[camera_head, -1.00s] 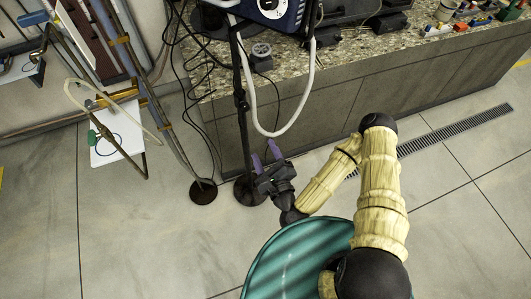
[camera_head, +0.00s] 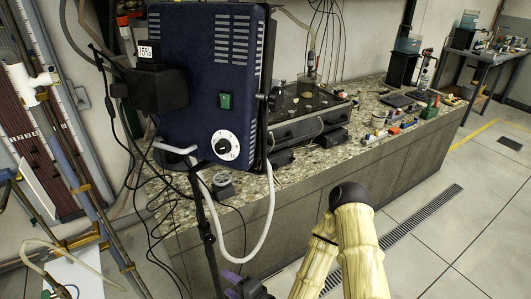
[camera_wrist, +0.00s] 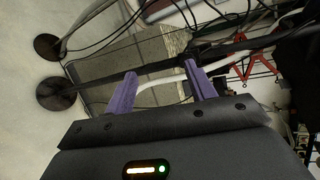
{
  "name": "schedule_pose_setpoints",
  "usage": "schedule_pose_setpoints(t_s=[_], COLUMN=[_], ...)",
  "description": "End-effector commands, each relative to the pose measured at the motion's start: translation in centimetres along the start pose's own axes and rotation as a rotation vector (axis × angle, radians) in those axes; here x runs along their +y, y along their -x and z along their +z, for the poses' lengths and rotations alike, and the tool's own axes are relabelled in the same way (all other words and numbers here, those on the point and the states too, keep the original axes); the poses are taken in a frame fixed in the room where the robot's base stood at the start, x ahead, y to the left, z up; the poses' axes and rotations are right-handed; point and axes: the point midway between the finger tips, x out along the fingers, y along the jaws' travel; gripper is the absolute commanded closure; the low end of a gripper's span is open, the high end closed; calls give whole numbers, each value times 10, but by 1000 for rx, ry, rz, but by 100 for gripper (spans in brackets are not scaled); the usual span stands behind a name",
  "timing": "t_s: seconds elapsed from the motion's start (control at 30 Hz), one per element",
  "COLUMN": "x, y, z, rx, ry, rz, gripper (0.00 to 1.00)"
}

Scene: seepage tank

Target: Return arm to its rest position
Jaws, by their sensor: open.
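My arm (camera_head: 357,235) shows at the bottom of the head view, bent at the elbow in front of the bench. My gripper (camera_head: 238,287) is low at the bottom edge, partly cut off, beside the dark stand pole. In the wrist view my gripper (camera_wrist: 160,85) has its two purple fingers spread apart with nothing between them. The dark pole (camera_wrist: 225,48) and a white hose (camera_wrist: 160,93) run behind the fingers in that view; I cannot tell how close they are.
A blue control box (camera_head: 213,90) with a dial stands on the pole, left of my arm. The granite-topped bench (camera_head: 345,143) holds several small items. A pipe rack (camera_head: 60,130) stands at the left. Floor (camera_head: 455,225) is clear at the right, around a drain grate (camera_head: 400,232).

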Motion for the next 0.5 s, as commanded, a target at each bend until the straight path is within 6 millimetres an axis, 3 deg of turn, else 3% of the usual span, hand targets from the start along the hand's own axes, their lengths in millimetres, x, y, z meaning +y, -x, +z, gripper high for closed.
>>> schedule_pose_setpoints(t_s=[0.27,0.5], x=[-13,-35], y=[21,57], z=[-33,-71], rx=[-49,-59], ry=[405,667], rz=[294,550], gripper=[45,45])
